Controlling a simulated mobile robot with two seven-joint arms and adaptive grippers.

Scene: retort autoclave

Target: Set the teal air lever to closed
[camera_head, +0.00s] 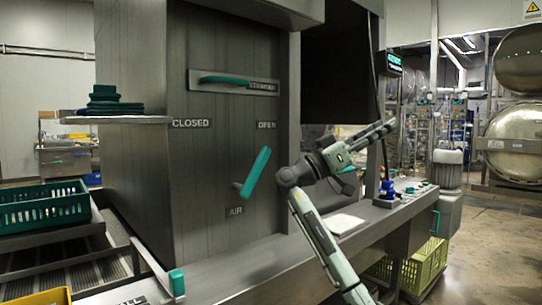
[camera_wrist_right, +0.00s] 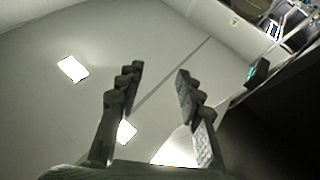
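The teal air lever (camera_head: 257,172) sits on the grey steamer panel above the AIR label (camera_head: 236,211). It tilts up and to the right, towards the OPEN label (camera_head: 266,125); the CLOSED label (camera_head: 191,123) is on the left. My right gripper (camera_head: 382,130) is off to the right of the lever, apart from it and pointing away to the upper right. In the right wrist view my right gripper (camera_wrist_right: 158,78) has its fingers apart with nothing between them. The lever does not show in that view. My left gripper is not in view.
A teal handle (camera_head: 225,80) is on the STEAMER plate above. A shelf (camera_head: 115,119) with stacked teal items juts out left. A counter (camera_head: 375,226) with a white tray (camera_head: 346,223) runs right. A green crate (camera_head: 40,209) is at left. The panel before the lever is clear.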

